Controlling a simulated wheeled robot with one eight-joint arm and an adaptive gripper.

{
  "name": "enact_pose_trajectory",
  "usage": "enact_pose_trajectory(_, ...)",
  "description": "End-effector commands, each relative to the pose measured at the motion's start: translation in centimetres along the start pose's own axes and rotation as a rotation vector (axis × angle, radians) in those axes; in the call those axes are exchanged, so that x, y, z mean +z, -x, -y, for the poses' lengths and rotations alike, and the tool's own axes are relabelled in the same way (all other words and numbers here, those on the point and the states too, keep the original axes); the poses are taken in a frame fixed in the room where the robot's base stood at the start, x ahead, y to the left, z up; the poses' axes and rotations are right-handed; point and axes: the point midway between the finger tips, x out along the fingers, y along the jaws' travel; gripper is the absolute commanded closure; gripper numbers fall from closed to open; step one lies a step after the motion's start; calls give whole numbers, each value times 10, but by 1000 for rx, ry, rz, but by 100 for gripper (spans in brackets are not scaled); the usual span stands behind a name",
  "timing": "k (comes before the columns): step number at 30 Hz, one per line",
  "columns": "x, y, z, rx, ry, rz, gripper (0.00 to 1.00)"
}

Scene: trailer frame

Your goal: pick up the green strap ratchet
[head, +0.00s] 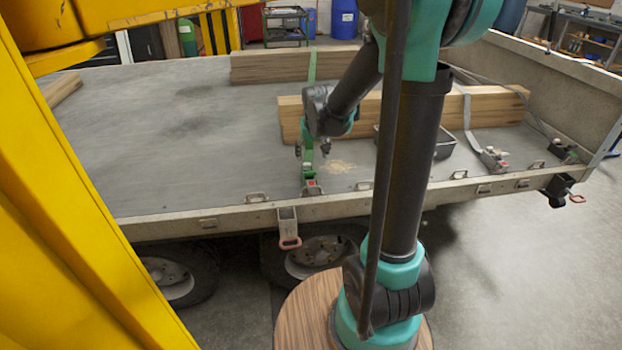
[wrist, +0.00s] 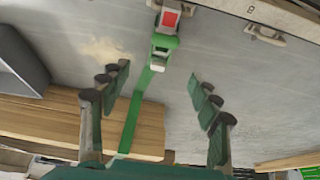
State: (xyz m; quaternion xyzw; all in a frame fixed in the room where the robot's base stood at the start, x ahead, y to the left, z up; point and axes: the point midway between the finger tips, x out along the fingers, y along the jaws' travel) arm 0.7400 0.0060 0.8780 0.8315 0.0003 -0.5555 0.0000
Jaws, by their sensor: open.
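The green strap ratchet (head: 309,171) lies on the trailer bed near its front edge, with a green strap running back from it over the timber beams. It also shows in the wrist view (wrist: 165,43), at the top middle, with a red and white part at its far end. My gripper (head: 312,149) is above the bed, just behind the ratchet in the head view. In the wrist view my gripper (wrist: 158,74) is open and empty, its fingers apart on either side of the green strap. The ratchet appears beyond the fingertips.
Timber beams (head: 365,115) lie on the bed behind my gripper. A dark tray (head: 444,146) stands to the right, partly behind my arm. A grey strap ratchet (head: 493,159) lies farther right. The trailer's edge rail (head: 240,215) runs along the front. Open bed lies left.

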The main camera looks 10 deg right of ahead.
Motion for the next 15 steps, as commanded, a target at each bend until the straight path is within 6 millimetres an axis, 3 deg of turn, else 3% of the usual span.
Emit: enact_pose_trajectory(15, 0, -76, -1, 0, -1, 0, 37)
